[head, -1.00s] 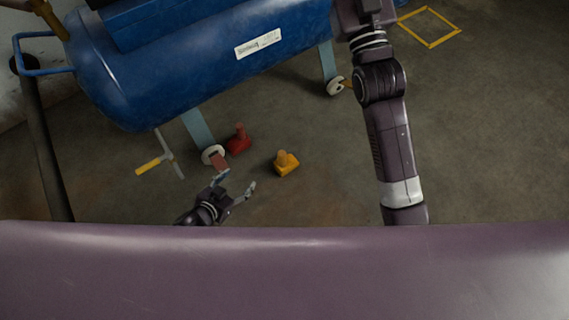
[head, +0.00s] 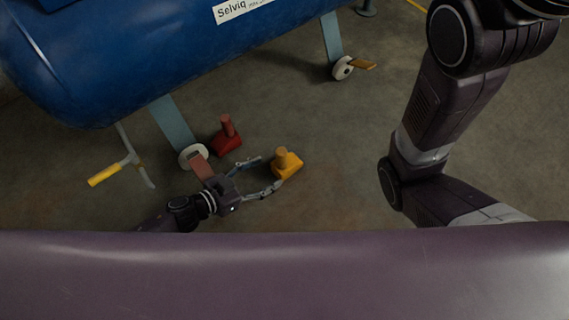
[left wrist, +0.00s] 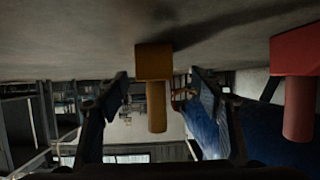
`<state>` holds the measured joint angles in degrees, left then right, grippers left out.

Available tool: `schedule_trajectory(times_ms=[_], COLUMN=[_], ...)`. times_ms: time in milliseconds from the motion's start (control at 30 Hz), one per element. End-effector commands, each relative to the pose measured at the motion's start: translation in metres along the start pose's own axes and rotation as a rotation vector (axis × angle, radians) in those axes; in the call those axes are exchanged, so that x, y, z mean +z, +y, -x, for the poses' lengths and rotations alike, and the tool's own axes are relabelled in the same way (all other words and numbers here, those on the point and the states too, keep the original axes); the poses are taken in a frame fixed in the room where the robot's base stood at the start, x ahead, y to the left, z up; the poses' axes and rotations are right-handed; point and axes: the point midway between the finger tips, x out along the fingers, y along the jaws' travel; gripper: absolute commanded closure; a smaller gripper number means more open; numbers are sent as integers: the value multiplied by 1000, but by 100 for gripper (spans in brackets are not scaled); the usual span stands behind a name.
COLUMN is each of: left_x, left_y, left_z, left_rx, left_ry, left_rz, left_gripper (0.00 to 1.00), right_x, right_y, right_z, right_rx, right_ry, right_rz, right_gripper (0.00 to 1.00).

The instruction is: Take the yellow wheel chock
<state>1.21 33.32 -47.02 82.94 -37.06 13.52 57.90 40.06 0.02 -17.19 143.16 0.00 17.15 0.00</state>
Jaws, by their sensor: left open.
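The yellow wheel chock (head: 288,166), a wedge block with an upright round peg, stands on the concrete floor. My left gripper (head: 271,171) is open and low over the floor, its fingers pointing right at the chock, their tips close to its near side. In the left wrist view, which is upside down, the yellow chock (left wrist: 154,64) shows between the two open fingers (left wrist: 160,85), its peg hanging down in the picture. I cannot tell if a finger touches it. My right gripper is out of view; only right arm links show.
A red chock (head: 227,140) stands just behind the left gripper, beside a caster wheel (head: 194,157) of the blue tank (head: 120,65). Another caster (head: 343,68) is farther back. Floor right of the yellow chock is clear.

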Motion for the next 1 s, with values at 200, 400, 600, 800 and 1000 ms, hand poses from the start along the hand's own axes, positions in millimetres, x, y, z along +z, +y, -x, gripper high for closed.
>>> schedule_trajectory(times_ms=[200, 400, 600, 800, 1000], left_x=[1, -3, -8, -9, -10], left_y=[1, 4, 8, 9, 9], left_z=[-22, -41, -67, -77, -77], left_rx=[3, 2, 2, 1, 1], left_ry=[3, 3, 3, 0, -1], left_rz=[-3, -4, -5, -1, -1], left_gripper=[39, 39, 39, 39, 39], right_x=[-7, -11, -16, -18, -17], right_y=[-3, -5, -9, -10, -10], right_z=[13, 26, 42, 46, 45], right_rx=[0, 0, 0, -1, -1], right_ry=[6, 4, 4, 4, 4], right_rz=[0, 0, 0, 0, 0], right_gripper=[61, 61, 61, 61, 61])
